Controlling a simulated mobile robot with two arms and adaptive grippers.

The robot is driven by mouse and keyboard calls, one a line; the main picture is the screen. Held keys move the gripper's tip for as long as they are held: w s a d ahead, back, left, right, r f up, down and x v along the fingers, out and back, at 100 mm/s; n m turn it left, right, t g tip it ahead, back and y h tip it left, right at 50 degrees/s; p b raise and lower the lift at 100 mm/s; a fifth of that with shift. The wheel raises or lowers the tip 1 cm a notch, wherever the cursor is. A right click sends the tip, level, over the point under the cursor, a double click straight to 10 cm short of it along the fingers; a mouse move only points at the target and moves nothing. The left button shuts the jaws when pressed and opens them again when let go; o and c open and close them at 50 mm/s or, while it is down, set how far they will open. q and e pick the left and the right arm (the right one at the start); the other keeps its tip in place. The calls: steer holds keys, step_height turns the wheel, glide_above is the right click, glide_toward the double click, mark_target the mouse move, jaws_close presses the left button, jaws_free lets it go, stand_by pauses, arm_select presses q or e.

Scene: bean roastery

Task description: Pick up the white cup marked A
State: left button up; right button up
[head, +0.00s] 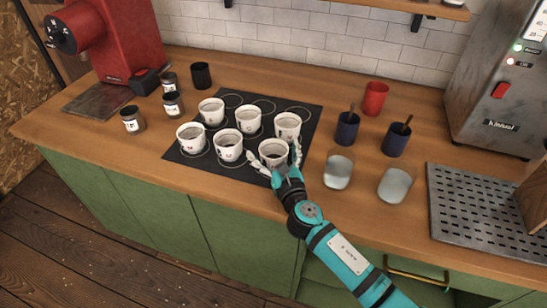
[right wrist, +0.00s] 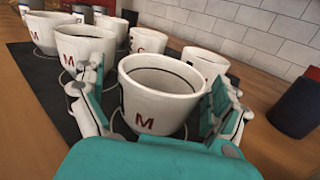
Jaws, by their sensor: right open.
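Several white cups stand in two rows on a black mat (head: 177,153). The front-right cup (head: 273,150), with dark contents, has my right gripper (head: 274,156) around it. In the right wrist view, this cup (right wrist: 155,112) bears a red M and part of a black mark at its left edge. The open fingers of the gripper (right wrist: 160,88) are on either side of it; contact is unclear. A neighbouring cup (right wrist: 88,48) and the far-left cup (right wrist: 50,32) also show a red M. I cannot make out an A on any cup. My left gripper is not in view.
Two glasses (head: 338,171) (head: 396,184) stand right of the mat. Behind them are dark blue cups (head: 347,130) (head: 396,141) and a red cup (head: 375,99). Small jars (head: 132,121) stand left. A perforated metal tray (head: 470,218) lies at the right.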

steer(key=shift+r, duration=0.1)
steer(key=shift+c, duration=0.4)
steer(key=c, duration=1.3)
steer(key=shift+r, duration=0.1)
